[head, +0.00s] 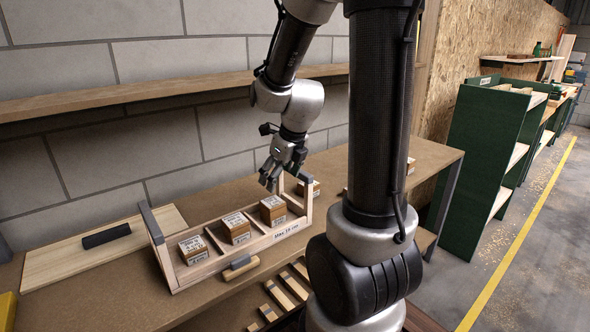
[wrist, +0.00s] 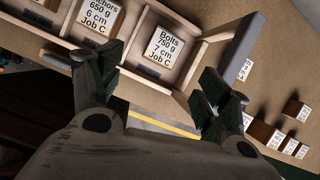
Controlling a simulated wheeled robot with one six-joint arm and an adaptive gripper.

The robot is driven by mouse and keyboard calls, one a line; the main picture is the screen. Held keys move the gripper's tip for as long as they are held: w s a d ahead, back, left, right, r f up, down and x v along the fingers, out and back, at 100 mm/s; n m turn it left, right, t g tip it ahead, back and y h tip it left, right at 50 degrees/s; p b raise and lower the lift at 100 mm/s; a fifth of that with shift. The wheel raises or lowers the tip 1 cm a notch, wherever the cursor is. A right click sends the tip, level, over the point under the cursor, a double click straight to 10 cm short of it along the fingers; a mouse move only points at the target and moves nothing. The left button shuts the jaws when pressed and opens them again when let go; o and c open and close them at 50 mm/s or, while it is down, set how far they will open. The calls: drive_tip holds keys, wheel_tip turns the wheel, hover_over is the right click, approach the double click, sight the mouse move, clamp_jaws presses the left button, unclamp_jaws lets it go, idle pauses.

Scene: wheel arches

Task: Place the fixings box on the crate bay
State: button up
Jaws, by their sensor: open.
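A wooden crate (head: 214,262) with a grey-topped post at each end stands on the bench, its front marked "Max 18 cm". Three labelled fixings boxes sit in its bays: a left box (head: 193,249), a middle box (head: 236,227) and a right box (head: 272,209). In the wrist view I read an Anchors box (wrist: 98,19) and a Bolts box (wrist: 160,48), both Job C. Another labelled box (head: 314,188) stands on the bench beyond the crate's right end. My gripper (head: 270,180) is open and empty, above the crate's right end. Which box the task means is unclear.
Several boxes (wrist: 265,133) stand at the right of the wrist view. A pale board with a dark bar (head: 106,236) lies left of the crate. A wall shelf (head: 120,96) runs behind. A green shelf unit (head: 480,165) stands right, beside a floor marked with a yellow line.

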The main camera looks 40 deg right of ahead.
drive_tip(key=s+a+r+n, duration=0.2)
drive_tip(key=s+r+n, duration=0.4)
drive_tip(key=n, duration=1)
drive_tip(key=s+a+r+n, duration=0.2)
drive_tip(key=s+r+n, duration=0.4)
drive_tip(key=s+n, duration=0.6)
drive_tip(key=shift+s+a+n, duration=0.15)
drive_tip(key=shift+a+n, duration=0.15)
drive_tip(key=shift+n, duration=2.3)
